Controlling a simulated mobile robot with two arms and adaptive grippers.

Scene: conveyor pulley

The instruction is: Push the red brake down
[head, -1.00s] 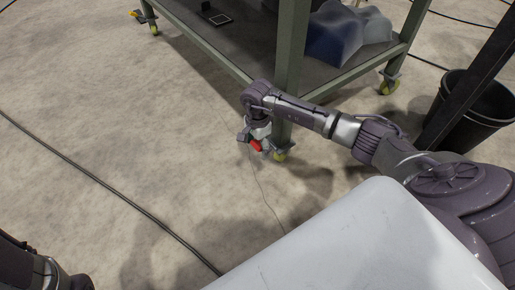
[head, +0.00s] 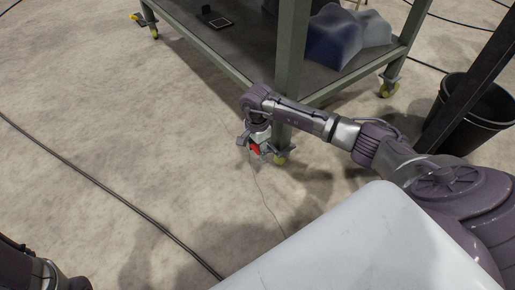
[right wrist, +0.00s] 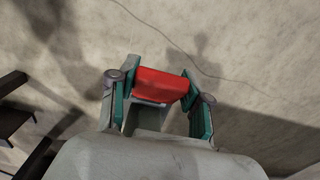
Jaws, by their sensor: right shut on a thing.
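The red brake (head: 255,149) is on the caster at the near leg of the green cart. It also shows in the right wrist view as a red pedal (right wrist: 160,83). My right gripper (head: 253,145) is at the brake, pointing down beside the cart leg. In the right wrist view my right gripper (right wrist: 160,92) has its two green-edged fingers on either side of the red brake, shut on it. The caster wheel (head: 280,159) is partly hidden. My left arm shows only at the bottom left corner of the head view; its gripper is out of view.
The green cart (head: 215,60) has a low shelf with blue-grey covered things (head: 335,38) on it. Another caster (head: 389,88) stands at right. A black bin (head: 470,112) is beyond my right arm. Cables (head: 120,193) cross the otherwise clear floor at left.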

